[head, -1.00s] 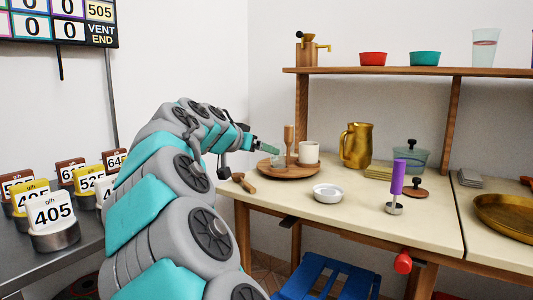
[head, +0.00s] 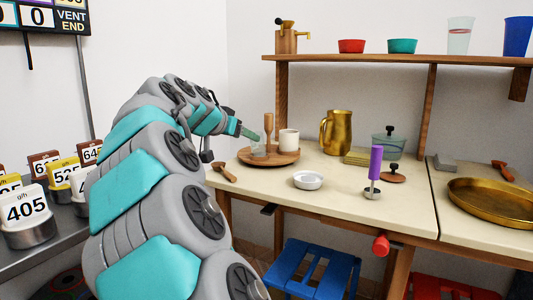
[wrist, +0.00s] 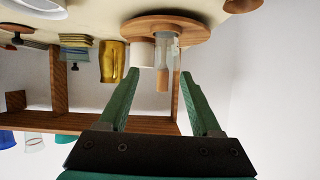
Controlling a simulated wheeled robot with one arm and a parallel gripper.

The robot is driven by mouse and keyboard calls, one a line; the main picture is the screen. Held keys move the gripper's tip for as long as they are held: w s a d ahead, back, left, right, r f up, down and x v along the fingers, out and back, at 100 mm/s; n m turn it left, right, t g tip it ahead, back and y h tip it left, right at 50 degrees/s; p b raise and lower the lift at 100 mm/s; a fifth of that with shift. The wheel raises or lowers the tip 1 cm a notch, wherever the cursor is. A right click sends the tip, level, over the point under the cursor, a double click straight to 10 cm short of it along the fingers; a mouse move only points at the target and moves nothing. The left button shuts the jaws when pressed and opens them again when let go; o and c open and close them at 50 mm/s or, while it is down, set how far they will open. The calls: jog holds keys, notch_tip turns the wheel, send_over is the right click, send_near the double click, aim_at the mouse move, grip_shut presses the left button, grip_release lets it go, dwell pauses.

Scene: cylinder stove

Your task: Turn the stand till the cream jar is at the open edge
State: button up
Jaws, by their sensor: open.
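The stand (head: 286,159) is a round wooden turntable with an upright wooden post (head: 268,127), at the back left of the counter. The cream jar (head: 289,139) stands on it, right of the post. A clear glass (head: 258,150) stands at its left front. My gripper (head: 255,136) is open, with green fingers just left of the post and above the glass. In the wrist view, which is upside down, the gripper (wrist: 159,78) faces the stand (wrist: 192,23), the cream jar (wrist: 141,53) and the glass (wrist: 166,47). Nothing is visibly held, and contact cannot be told.
A wooden scoop (head: 225,172) and white dish (head: 307,180) lie in front of the stand. A gold pitcher (head: 337,132) stands to the right. A wooden shelf (head: 350,58) runs above.

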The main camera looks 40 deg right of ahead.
aim_at(261, 161)
jog(key=s+y, duration=0.1)
jog(key=s+d+r+y+p, duration=0.1)
jog(key=s, duration=0.1)
jog(key=s+d+r+m+y, duration=0.1)
jog(key=shift+s+d+r+t+y, duration=0.2)
jog(key=shift+s+d+t+y, duration=0.05)
jog(key=shift+s+t+y, duration=0.1)
jog(key=c, duration=0.5)
jog(key=s+y, duration=0.1)
jog(key=s+d+y+p, duration=0.1)
jog(key=s, duration=0.1)
jog(key=s+d+y, duration=0.1)
jog(key=y, duration=0.1)
jog(key=shift+s+f+t+p, duration=0.2)
jog(key=shift+f+t+p, duration=0.15)
jog(key=shift+p, duration=0.05)
grip_shut()
jog(key=shift+y, duration=0.25)
jog(key=x, duration=1)
jog(key=shift+s+d+f, duration=0.2)
jog(key=shift+s+f, duration=0.1)
jog(key=w, duration=0.3)
jog(key=shift+w+a, duration=0.15)
jog(key=shift+a, duration=0.1)
jog(key=shift+w+a+r, duration=0.1)
jog(key=shift+w, duration=0.25)
jog(key=shift+w+a+m, duration=0.35)
jog(key=shift+w+m, duration=0.05)
jog(key=shift+m, duration=0.1)
